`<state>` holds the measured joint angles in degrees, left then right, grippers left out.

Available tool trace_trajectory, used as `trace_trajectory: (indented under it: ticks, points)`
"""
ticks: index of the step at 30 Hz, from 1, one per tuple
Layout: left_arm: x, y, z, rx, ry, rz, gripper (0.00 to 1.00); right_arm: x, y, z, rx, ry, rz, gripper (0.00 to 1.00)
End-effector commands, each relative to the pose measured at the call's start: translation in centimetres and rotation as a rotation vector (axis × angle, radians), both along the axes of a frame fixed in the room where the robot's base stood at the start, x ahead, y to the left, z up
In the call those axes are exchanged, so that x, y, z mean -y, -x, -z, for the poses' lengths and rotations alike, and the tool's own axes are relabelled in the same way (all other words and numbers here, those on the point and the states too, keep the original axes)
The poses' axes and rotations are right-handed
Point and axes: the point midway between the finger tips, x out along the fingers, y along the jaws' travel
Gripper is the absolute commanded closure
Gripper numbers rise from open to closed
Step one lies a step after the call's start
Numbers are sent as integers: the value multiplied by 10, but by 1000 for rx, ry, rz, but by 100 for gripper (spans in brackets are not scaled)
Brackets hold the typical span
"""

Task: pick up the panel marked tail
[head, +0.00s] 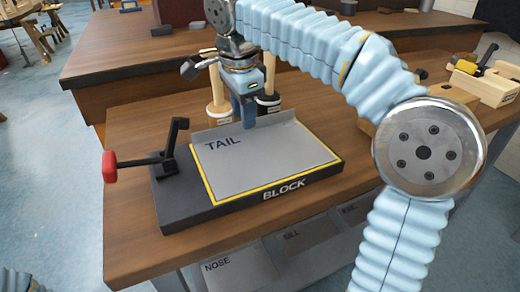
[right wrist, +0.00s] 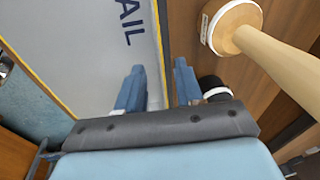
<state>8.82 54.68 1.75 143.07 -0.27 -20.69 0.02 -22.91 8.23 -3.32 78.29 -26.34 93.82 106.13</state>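The grey panel marked TAIL (head: 262,160) lies flat on the dark block marked BLOCK (head: 300,186), inside a yellow outline. A raised lip runs along its back edge. My right gripper (head: 246,122) points down at that back edge. In the right wrist view the panel (right wrist: 85,45) fills the upper left. There the blue fingers of my right gripper (right wrist: 158,88) stand apart, one on each side of the panel's edge. I cannot tell whether either finger touches it. My left gripper is out of view.
A black clamp with a red handle (head: 110,166) stands at the block's left. More panels, one marked NOSE (head: 240,268), sit below the table's front edge. Wooden tools (head: 485,80) lie at the right.

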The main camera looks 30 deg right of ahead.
Motion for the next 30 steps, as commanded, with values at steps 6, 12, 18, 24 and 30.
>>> trace_trajectory:
  ticks: [6,12,18,24,30]
  points:
    - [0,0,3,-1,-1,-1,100,1,-2,14,2,-1,-1,64]
    - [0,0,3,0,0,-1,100,1,-2,14,1,0,-1,73]
    - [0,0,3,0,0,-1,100,1,-2,14,1,0,-1,100]
    - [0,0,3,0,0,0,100,1,-2,14,1,0,-1,100]
    - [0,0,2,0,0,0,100,1,-2,13,2,0,-1,100]
